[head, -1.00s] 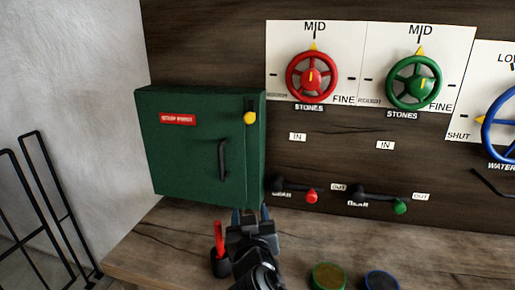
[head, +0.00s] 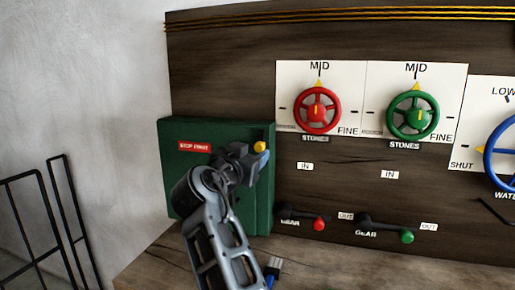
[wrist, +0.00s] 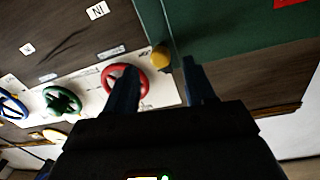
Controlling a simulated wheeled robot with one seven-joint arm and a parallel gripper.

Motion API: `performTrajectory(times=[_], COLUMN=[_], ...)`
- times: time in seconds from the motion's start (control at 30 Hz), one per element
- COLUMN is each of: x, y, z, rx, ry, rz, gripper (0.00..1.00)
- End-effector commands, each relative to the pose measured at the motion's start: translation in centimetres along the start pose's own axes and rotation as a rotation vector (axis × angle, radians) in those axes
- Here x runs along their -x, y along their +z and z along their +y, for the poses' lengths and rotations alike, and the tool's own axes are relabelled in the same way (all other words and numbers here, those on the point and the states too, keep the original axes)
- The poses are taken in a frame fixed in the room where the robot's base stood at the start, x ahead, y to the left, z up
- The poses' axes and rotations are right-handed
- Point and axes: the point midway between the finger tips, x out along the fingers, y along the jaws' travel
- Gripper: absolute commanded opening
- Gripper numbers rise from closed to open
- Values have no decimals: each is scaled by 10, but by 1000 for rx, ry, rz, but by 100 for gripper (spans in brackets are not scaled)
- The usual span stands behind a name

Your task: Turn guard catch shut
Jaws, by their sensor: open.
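The green guard box (head: 190,170) with a red label hangs on the dark panel at the left. Its door looks closed. The catch's yellow knob (head: 260,146) shows at the door's upper right; its black lever is mostly hidden behind my gripper. My gripper (head: 262,158) is open in front of the box's upper right side. In the wrist view the yellow knob (wrist: 161,58) appears between the two fingertips of my gripper (wrist: 160,66). I cannot tell whether the fingers touch it.
A red handwheel (head: 317,109) and a green handwheel (head: 412,115) are right of the box. Below them are a red-knobbed gear lever (head: 319,224) and a green-knobbed one (head: 407,237). A black rail (head: 45,225) stands at the left.

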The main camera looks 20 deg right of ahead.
Motion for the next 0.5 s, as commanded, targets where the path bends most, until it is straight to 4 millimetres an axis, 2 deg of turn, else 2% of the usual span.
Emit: performTrajectory(times=[0.1,0.2,0.5], x=[-19,-31,-42], y=[-2,-2,1], z=[0,0,0], rx=[0,1,0], ry=[1,0,-1], rz=[-1,-1,-1], gripper=[54,54,54])
